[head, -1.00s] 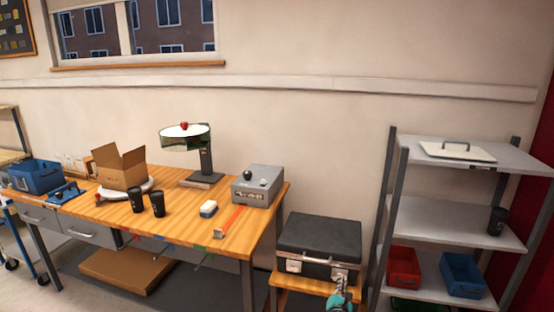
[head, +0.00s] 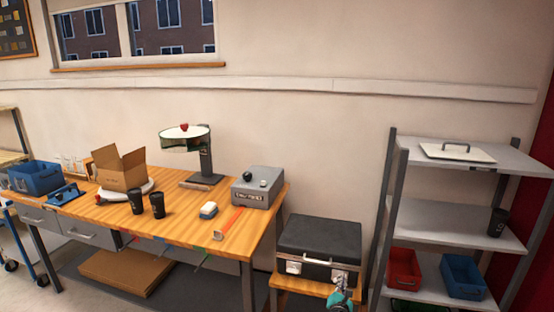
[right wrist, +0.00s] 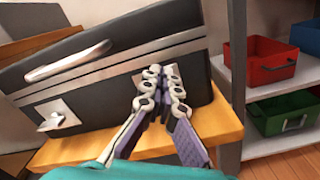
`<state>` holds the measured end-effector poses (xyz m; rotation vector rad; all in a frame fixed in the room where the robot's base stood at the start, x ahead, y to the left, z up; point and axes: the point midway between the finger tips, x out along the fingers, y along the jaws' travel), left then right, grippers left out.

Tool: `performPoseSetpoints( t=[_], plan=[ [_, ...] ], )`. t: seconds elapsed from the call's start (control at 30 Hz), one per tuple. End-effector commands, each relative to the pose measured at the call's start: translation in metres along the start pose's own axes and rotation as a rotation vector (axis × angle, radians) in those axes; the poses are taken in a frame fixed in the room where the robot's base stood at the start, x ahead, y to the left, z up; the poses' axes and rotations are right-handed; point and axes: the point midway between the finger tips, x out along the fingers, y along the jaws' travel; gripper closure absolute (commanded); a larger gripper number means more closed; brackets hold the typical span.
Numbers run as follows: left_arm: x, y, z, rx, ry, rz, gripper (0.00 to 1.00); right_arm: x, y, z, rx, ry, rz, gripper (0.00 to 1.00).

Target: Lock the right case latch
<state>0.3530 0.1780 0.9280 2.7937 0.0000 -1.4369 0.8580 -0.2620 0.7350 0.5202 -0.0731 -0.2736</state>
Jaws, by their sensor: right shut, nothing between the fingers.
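The black case (head: 318,240) with silver trim stands closed on a small wooden stand between the workbench and the shelf unit. Its left latch (head: 293,267) shows in the head view and, as a silver plate, in the right wrist view (right wrist: 58,117). The right latch is mostly hidden behind my right gripper (head: 338,279). In the right wrist view the right gripper (right wrist: 162,72) is shut and empty, its fingertips against or very near the case front at the right latch. I cannot tell the latch's position. My left gripper is not in view.
The wooden stand (right wrist: 222,128) has a narrow free edge before the case. The shelf unit (head: 455,235) stands close on the right, with a red bin (head: 403,268) and a blue bin (head: 462,275). The workbench (head: 185,225) is to the left.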

Motion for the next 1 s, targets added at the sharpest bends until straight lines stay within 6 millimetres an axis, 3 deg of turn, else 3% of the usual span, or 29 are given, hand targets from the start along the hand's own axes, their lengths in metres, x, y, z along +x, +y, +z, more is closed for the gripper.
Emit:
performPoseSetpoints(
  t=[1.0],
  plan=[
    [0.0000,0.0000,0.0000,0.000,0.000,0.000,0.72,-0.0001,-0.0020,-0.0088,0.000,0.000,0.000,1.00]
  ],
)
